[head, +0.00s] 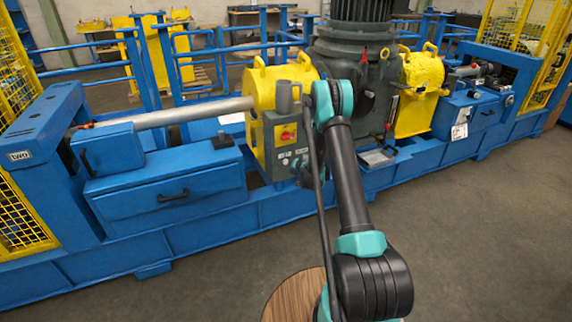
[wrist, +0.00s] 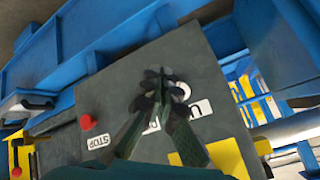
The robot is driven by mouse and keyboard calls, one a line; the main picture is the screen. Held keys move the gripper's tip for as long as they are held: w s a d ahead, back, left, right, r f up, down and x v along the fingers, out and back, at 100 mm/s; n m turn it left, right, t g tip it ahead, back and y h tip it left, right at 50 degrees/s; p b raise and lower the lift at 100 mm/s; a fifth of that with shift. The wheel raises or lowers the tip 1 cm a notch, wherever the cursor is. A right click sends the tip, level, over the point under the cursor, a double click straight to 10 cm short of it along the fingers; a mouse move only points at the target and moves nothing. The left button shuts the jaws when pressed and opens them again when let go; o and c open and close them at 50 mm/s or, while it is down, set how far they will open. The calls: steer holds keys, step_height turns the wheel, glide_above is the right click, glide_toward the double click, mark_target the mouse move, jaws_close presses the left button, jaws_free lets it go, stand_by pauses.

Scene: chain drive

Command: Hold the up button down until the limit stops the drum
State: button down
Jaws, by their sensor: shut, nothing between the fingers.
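The grey control box (head: 270,142) stands in front of the left yellow housing in the head view. In the wrist view its grey panel (wrist: 215,72) fills the middle, with a red stop button (wrist: 87,122) beside a STOP label (wrist: 100,140). My gripper (wrist: 158,88) is shut and empty, its fingertips over the panel near a partly covered label starting with U (wrist: 200,108). The fingers hide the up button, so I cannot tell whether they touch or press it. A white round spot (wrist: 181,91) shows beside the tips. I cannot identify the drum for certain.
A red switch on a yellow plate (head: 287,133) is on the box front. A grey shaft (head: 175,114) runs left from the yellow housing (head: 262,85). A large dark motor (head: 355,50) stands right of it.

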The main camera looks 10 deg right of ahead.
mark_target(288, 163)
steer(key=shift+w+a, duration=0.3)
steer(key=shift+w, duration=0.65)
steer(key=shift+w+a, duration=0.35)
steer(key=shift+w, duration=0.6)
steer(key=shift+w+a, duration=0.3)
steer(key=shift+w, duration=0.65)
steer(key=shift+w, duration=0.2)
steer(key=shift+w+a, duration=0.1)
steer(key=shift+w, duration=0.1)
steer(key=shift+w+a, duration=0.2)
steer(key=shift+w, duration=0.25)
stand_by(4.3)
